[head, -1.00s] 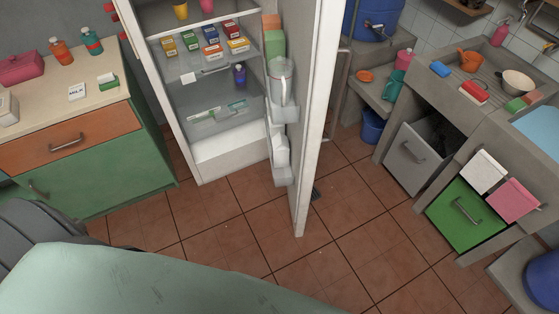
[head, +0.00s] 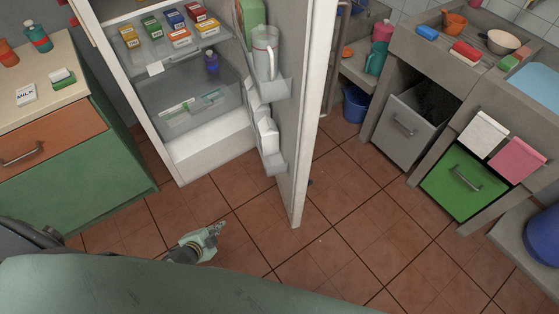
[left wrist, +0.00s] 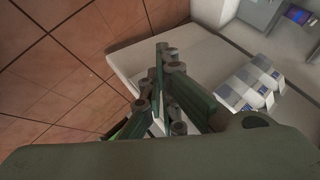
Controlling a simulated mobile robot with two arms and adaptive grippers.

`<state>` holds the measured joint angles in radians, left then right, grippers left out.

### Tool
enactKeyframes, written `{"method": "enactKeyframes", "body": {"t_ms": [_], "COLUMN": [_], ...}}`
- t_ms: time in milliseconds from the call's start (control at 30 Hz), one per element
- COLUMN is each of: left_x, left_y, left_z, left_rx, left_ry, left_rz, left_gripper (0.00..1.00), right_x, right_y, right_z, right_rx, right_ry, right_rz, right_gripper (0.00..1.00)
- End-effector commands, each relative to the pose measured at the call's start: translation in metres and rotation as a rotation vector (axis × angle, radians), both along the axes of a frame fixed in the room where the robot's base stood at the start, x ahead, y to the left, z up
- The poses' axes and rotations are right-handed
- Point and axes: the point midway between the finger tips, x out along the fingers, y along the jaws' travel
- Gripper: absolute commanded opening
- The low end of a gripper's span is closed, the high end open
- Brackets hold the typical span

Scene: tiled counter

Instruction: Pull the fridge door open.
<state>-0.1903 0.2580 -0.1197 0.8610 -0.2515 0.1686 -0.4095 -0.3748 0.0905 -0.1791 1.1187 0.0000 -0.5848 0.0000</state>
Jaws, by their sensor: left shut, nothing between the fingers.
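The fridge (head: 210,150) stands upright with its interior and shelves showing in the head view. Its white door (head: 311,120) stands wide open, swung out to the right. A jug and white cartons sit in the shelves on the door's inner side. I see no door handle from here. My left gripper (head: 216,229) is shut and empty, in front of the fridge and to the left of the door's lower end, apart from both. In the left wrist view its closed fingers (left wrist: 164,62) show before a pale panel with cartons beyond. My right gripper is not in view.
A green cabinet (head: 75,175) with an orange drawer stands left of the fridge. A concrete sink counter (head: 455,60) with a grey drawer (head: 408,122) and a green drawer (head: 463,186) stands at right. The tiled floor (head: 350,215) between is clear.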

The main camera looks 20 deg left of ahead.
Motion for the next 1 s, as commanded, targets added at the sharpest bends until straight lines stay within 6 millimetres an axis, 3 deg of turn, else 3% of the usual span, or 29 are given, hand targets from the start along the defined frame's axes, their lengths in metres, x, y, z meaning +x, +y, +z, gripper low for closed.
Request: {"method": "enactKeyframes", "body": {"t_ms": [33, 200, 300, 400, 533, 700, 833, 1000], "left_x": [0.034, 0.125, 0.162, 0.186, 0.199, 0.191, 0.177, 0.163], "left_y": [0.009, 0.024, 0.023, 0.016, 0.001, -0.023, -0.037, -0.046], "left_z": [-0.002, 0.054, 0.092, 0.129, 0.169, 0.204, 0.216, 0.222], "left_rx": [0.061, 0.332, 0.516, 0.711, 0.984, 1.350, 1.577, 1.739], "left_ry": [-0.092, -0.418, -0.604, -0.787, -1.016, -1.291, -1.450, -1.563], "left_rz": [-0.075, -0.371, -0.537, -0.695, -0.891, -1.129, -1.267, -1.367], "left_gripper": [0.00, 0.00, 0.00, 0.00, 0.00, 0.00, 0.00, 0.00], "right_x": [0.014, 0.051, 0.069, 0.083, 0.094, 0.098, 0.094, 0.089], "right_y": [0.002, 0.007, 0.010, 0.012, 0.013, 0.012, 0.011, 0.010], "right_z": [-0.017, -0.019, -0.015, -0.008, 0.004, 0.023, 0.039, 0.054], "right_rx": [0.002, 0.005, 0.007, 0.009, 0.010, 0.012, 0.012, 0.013], "right_ry": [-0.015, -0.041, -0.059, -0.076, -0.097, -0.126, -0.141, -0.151], "right_rz": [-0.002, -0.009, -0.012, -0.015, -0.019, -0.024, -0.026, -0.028], "right_gripper": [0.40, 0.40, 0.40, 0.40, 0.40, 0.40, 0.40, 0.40]}}
